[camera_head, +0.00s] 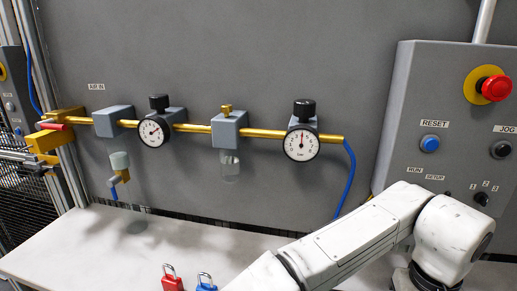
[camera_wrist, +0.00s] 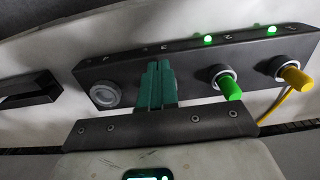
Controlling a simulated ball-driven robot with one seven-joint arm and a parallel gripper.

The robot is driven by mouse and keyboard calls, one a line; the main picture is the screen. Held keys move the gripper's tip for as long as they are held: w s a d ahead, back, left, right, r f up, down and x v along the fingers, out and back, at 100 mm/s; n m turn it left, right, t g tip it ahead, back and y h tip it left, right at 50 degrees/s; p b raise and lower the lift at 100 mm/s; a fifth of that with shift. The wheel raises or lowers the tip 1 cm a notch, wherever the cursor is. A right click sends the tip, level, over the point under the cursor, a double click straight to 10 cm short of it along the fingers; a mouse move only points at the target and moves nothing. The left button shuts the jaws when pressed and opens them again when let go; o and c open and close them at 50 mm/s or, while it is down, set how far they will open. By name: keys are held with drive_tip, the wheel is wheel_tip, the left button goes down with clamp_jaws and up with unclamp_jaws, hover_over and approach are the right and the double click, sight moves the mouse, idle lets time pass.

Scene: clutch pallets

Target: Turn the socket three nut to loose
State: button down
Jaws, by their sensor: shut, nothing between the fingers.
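In the wrist view a dark socket strip (camera_wrist: 188,63) runs across a pale surface. Its leftmost socket (camera_wrist: 104,95) is an empty grey ring. My gripper (camera_wrist: 156,66) has green fingers, closed together and empty, in front of the strip between that ring and the green plug (camera_wrist: 230,89). The fingers hide whatever socket or nut is behind them, and I cannot tell whether they touch it. The green plug and a yellow plug (camera_wrist: 293,77) sit in grey collars to the right. The head view shows neither strip nor gripper.
A dark bar (camera_wrist: 28,89) lies left of the strip. Green lamps (camera_wrist: 208,40) glow above the plugs, and a yellow cable (camera_wrist: 275,105) trails from the yellow plug. In the head view, red (camera_head: 172,283) and blue padlocks (camera_head: 206,287) lie at the bench's (camera_head: 110,250) front.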

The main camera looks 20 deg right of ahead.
drive_tip(key=shift+f, duration=0.85)
drive_tip(key=shift+d+r+p, duration=0.1)
drive_tip(key=shift+d+p, duration=0.15)
drive_tip(key=shift+p, duration=0.95)
drive_tip(key=shift+s, duration=0.15)
drive_tip(key=shift+s+a, duration=0.15)
drive_tip(key=shift+s, duration=0.1)
wheel_tip(320, 180, up, 6)
drive_tip(key=p, duration=0.6)
drive_tip(key=shift+s, duration=0.1)
drive_tip(key=shift+a, duration=0.1)
